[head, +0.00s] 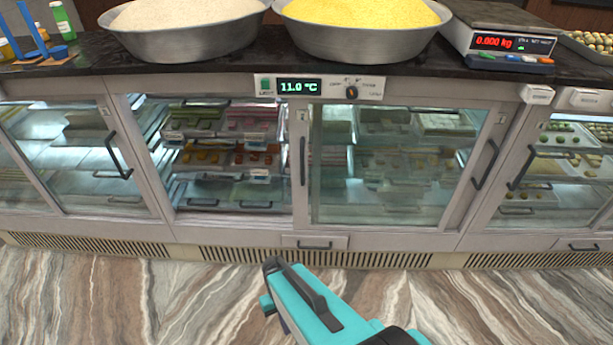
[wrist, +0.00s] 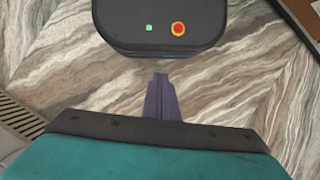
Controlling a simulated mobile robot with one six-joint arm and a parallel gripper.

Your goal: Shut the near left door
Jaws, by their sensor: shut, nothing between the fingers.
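The near left door (head: 345,185) is a framed glass slider in the middle bay of the sweets counter. It appears slid to the right, overlapping the right door (head: 462,150). Its dark upright handle (head: 302,160) is near the middle of the bay. The left half of the bay (head: 225,165) is uncovered and shows trays of sweets. My gripper (wrist: 161,80) is shut and empty in the wrist view, above the marbled floor and apart from the doors. The head view shows my teal arm low in front of the counter, but the fingertips are not clear there.
Metal bowls of white (head: 185,38) and yellow (head: 362,42) food and a scale (head: 500,35) stand on the dark countertop. A control panel (head: 318,88) reads 11.0 °C. A small drawer (head: 314,242) and floor vents lie below the doors. The floor (head: 130,295) in front is clear.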

